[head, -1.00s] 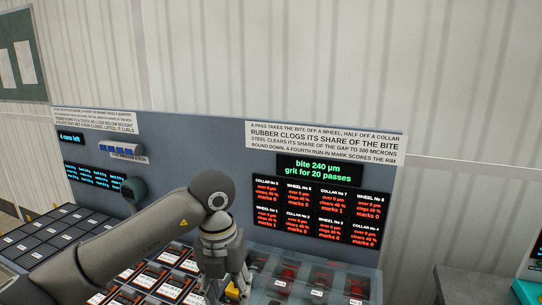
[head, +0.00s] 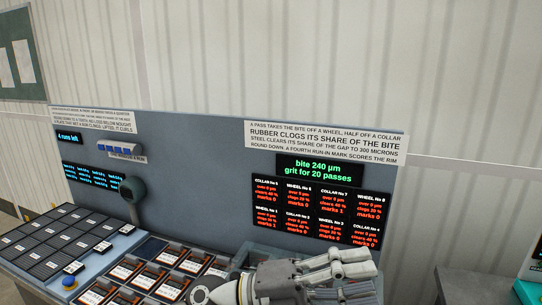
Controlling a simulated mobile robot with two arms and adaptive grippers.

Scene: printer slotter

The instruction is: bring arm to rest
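My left gripper (head: 368,277) lies sideways at the bottom of the head view, with its fingers pointing right. It is in front of the lower right part of the bench. I see nothing held in it, but the angle does not show clearly whether its fingers are apart. Most of its arm is below the picture edge. My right gripper is not in view.
Behind it stands a grey panel (head: 215,160) with a green-lettered display (head: 320,170) and red-lettered readouts (head: 318,212). Orange-labelled slots (head: 150,281) are at centre.

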